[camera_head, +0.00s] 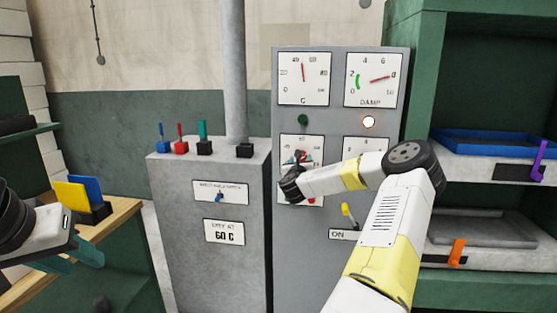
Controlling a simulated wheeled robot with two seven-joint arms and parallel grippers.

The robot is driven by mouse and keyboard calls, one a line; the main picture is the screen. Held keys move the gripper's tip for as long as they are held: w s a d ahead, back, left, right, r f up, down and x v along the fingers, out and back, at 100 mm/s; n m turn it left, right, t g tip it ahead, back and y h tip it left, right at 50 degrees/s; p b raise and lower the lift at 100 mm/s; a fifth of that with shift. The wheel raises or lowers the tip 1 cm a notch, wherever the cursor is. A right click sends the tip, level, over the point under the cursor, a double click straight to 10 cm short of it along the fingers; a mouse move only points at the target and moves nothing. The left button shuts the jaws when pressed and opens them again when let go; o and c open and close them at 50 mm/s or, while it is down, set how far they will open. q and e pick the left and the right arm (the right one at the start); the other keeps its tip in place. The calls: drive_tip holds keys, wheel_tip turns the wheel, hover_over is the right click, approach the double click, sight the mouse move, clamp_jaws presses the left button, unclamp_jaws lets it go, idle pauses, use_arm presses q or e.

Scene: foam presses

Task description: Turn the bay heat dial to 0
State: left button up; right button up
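A grey panel (340,120) carries two upper gauges and two lower dial plates. The lower left dial plate (288,143) has a white face with numbers and red marks, mostly covered by my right gripper (300,160). My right arm comes in from the lower right and its hand is in front of this plate. Whether the fingers touch or grip a knob cannot be told. The lower right dial plate (368,144) is partly hidden by the arm. No bay heat label is readable. My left gripper (75,260), with teal fingers apart, is empty at the lower left.
A wooden bench (125,210) holds blue and yellow cards. Green shelves (425,75) with trays stand at right. A yellow-handled switch (347,212) sits below the arm.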

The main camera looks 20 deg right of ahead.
drive_tip(key=shift+x, duration=1.1)
drive_tip(key=shift+c, duration=0.4)
clamp_jaws()
